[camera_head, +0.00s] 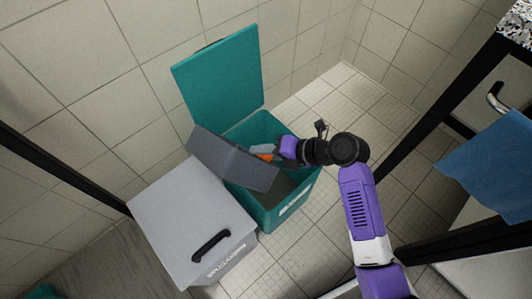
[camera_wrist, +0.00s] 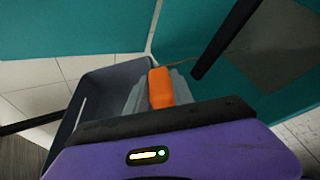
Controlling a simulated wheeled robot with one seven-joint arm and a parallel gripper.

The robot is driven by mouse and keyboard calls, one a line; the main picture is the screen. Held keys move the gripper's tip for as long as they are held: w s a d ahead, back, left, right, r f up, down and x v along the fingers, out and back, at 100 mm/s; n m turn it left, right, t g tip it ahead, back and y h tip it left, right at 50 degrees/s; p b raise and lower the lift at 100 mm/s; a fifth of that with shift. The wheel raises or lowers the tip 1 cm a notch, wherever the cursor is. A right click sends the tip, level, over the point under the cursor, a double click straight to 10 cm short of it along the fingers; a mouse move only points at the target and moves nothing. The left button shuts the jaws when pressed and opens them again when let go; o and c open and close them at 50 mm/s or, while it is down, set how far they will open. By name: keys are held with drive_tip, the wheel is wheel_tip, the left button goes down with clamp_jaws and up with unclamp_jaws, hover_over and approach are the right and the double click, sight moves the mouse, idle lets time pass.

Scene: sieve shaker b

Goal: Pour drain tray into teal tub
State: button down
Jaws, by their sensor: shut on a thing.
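The dark grey drain tray (camera_head: 232,160) is tilted over the open teal tub (camera_head: 270,215), its lower right end over the opening. Its left end reaches above the pale grey bin. My gripper (camera_head: 263,152) comes in from the right at the tray's far side, above the tub, and is shut on the tray. An orange piece shows at the fingers, also in the wrist view (camera_wrist: 160,88). There the tray's inside and rim (camera_wrist: 92,80) lie to the left. The tray's contents and the exact finger contact are hidden.
The tub's teal lid (camera_head: 220,70) stands open against the tiled wall. A pale grey lidded bin (camera_head: 190,215) with a black handle stands left of the tub. Dark table legs rise at right, near a hanging blue cloth (camera_head: 492,160). Tiled floor is clear right of the tub.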

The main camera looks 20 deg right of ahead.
drive_tip(key=shift+w+d+f+m+y, duration=0.1)
drive_tip(key=shift+d+f+m+y, duration=0.05)
drive_tip(key=shift+f+m+y, duration=0.3)
idle(0.9)
